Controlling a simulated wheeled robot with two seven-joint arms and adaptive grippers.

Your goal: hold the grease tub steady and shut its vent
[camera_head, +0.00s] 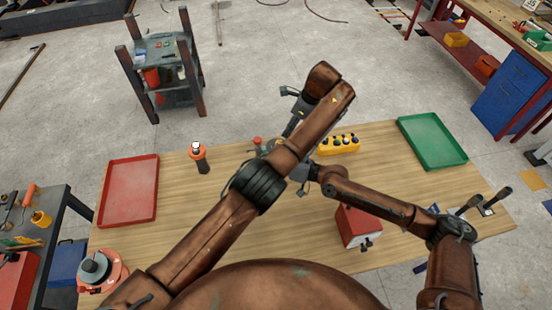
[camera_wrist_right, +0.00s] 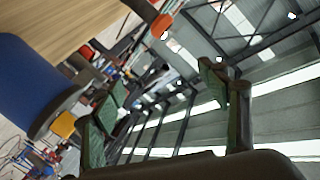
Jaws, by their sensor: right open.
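In the head view my left arm reaches across the table and its gripper (camera_head: 287,132) points down behind the forearm; the fingertips are hidden. My right gripper (camera_head: 302,170) points left near the same spot, partly covered by the left forearm. In the right wrist view the right gripper (camera_wrist_right: 160,112) is open, its green-padded fingers apart with nothing between them. A blue round-walled body with a dark rim (camera_wrist_right: 32,85), probably the grease tub, stands beside one finger. In the head view the tub cannot be made out behind my arms. I cannot make out the vent.
The table (camera_head: 230,165) bears a red tray (camera_head: 130,190), a dark orange-topped tool (camera_head: 201,160), a yellow button box (camera_head: 338,145), a green tray (camera_head: 432,141) and a red box (camera_head: 357,226). A red knob (camera_head: 257,140) shows beside my left forearm.

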